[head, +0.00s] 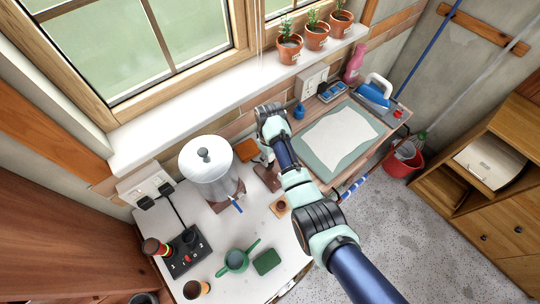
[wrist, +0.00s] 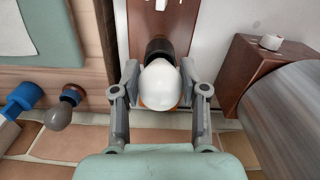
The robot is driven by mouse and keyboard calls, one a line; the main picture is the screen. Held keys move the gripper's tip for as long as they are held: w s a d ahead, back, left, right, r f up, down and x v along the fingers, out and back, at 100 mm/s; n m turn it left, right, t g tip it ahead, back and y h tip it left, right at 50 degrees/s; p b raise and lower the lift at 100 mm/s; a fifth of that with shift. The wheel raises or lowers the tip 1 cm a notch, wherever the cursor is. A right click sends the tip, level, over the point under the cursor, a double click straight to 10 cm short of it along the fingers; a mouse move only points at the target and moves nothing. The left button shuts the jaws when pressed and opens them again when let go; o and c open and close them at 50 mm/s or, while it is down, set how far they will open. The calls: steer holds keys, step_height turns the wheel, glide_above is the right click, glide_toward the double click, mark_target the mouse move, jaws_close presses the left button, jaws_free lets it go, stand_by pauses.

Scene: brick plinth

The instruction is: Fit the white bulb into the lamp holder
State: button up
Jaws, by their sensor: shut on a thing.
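The white bulb (wrist: 160,84) is between the two fingers of my gripper (wrist: 162,88), which is shut on it. Its rounded end faces the wrist camera. The black lamp holder (wrist: 159,47) shows just beyond the bulb, in line with it, on a brown wooden board (wrist: 146,18). The bulb's base is hidden, so I cannot tell whether it is in the holder or only in front of it. In the head view my gripper (head: 268,112) is near the brick wall below the sill, and I cannot make out the bulb there.
A metal urn (head: 207,172) stands close to the left of my arm; its wooden stand (wrist: 262,62) is close right in the wrist view. A cloth on a green mat (head: 340,138) lies right. A grey bulb-shaped thing (wrist: 58,117) is nearby. Potted plants (head: 316,36) line the sill.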

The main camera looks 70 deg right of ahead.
steer(key=o, duration=1.2)
steer(key=shift+o, duration=0.2)
steer(key=shift+r, duration=0.1)
step_height(320, 180, up, 7)
steer(key=shift+r, duration=0.2)
